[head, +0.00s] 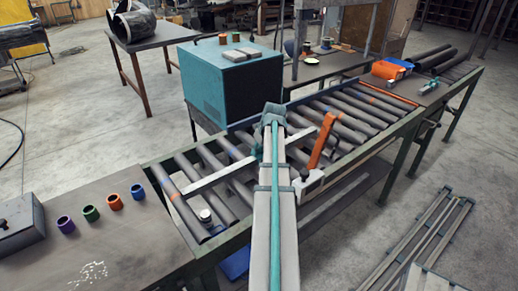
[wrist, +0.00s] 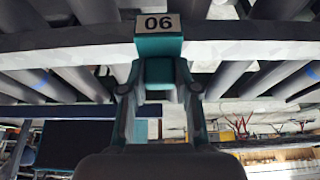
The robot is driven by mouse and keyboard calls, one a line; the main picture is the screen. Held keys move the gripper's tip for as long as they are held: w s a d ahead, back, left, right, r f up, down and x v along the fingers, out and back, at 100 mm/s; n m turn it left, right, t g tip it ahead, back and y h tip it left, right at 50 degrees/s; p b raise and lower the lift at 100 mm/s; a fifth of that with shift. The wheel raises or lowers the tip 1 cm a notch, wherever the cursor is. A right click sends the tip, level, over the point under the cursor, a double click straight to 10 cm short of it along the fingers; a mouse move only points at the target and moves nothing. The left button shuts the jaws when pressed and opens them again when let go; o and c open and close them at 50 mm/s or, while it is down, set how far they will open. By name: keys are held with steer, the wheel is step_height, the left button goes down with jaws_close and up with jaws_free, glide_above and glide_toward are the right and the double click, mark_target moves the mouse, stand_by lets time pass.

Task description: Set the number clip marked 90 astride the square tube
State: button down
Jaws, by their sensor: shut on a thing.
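My gripper (wrist: 160,88) is shut on a teal number clip (wrist: 160,47) with a pale number plate. The plate reads as 06 in the wrist view, which is upside down, so it is 90 the right way up. The pale square tube (wrist: 75,57) runs across the wrist view behind the clip, and the clip hides its middle. I cannot tell whether the clip sits fully astride the tube. In the head view the square tube (head: 212,177) lies across the rollers, and my arm hides part of it and most of the gripper.
An orange upright (head: 322,140) stands right of my arm on the roller conveyor (head: 350,108). A teal box (head: 232,82) stands behind. Small coloured cups (head: 114,201) line the left table (head: 110,250). A small round can (head: 205,216) is near the conveyor's front.

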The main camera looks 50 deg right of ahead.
steer(key=shift+f, duration=0.2)
steer(key=c, duration=0.8)
jaws_free()
steer(key=shift+o, duration=0.2)
steer(key=v, duration=1.2)
steer(key=shift+a, duration=0.15)
